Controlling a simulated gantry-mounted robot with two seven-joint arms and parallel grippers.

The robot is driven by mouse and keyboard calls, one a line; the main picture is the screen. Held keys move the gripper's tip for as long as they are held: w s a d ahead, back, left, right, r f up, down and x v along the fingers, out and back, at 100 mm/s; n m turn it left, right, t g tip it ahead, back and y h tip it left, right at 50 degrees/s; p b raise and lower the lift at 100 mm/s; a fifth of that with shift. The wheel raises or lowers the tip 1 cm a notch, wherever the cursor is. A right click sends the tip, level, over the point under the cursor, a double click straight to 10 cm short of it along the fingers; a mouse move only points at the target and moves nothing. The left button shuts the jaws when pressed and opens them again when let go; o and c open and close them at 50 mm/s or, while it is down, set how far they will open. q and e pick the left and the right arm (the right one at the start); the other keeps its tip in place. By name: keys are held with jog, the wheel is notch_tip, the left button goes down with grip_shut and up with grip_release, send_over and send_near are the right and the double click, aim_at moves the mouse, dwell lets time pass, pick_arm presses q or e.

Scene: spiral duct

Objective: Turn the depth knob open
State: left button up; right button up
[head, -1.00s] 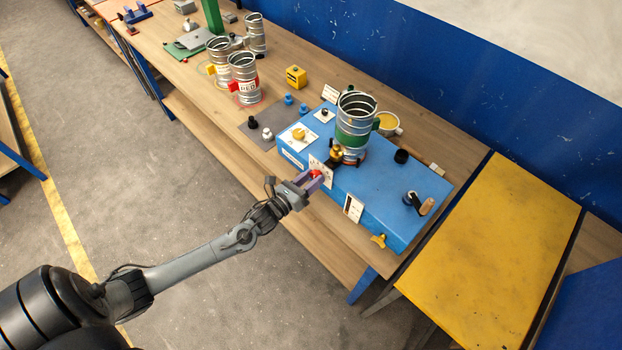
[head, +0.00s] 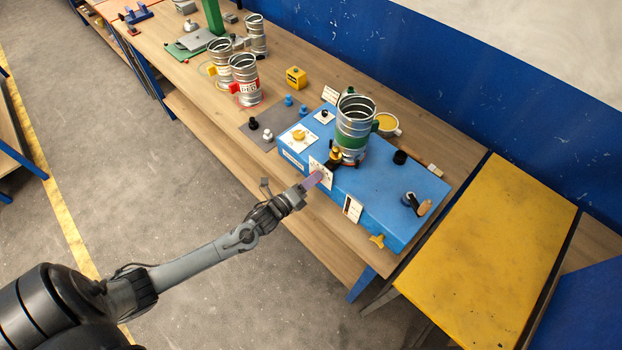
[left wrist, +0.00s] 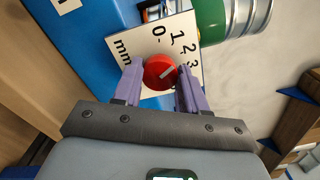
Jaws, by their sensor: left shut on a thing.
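The depth knob (left wrist: 160,72) is a round red dial with a white pointer line. It sits on a white plate (left wrist: 150,50) marked 0, 1, 2, 3 and mm. In the left wrist view the pointer slants up and right, towards the 2 and 3. My left gripper (head: 314,180) has purple fingers and is shut on the knob, one finger on each side (left wrist: 160,85). In the head view the fingers hide the knob on the front of the blue machine (head: 375,198). My right gripper is not in view.
A ribbed metal duct with a green band (head: 355,127) stands on the machine just behind the plate. A black crank with a wooden handle (head: 417,204) and a yellow knob (head: 377,240) are to the right. A yellow knob on a white plate (head: 299,135) is to the left.

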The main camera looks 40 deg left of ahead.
pick_arm(q)
jog(key=shift+n+p, duration=2.65)
jog(key=shift+n, duration=12.55)
jog(key=o, duration=1.1)
jog(key=shift+c, duration=0.2)
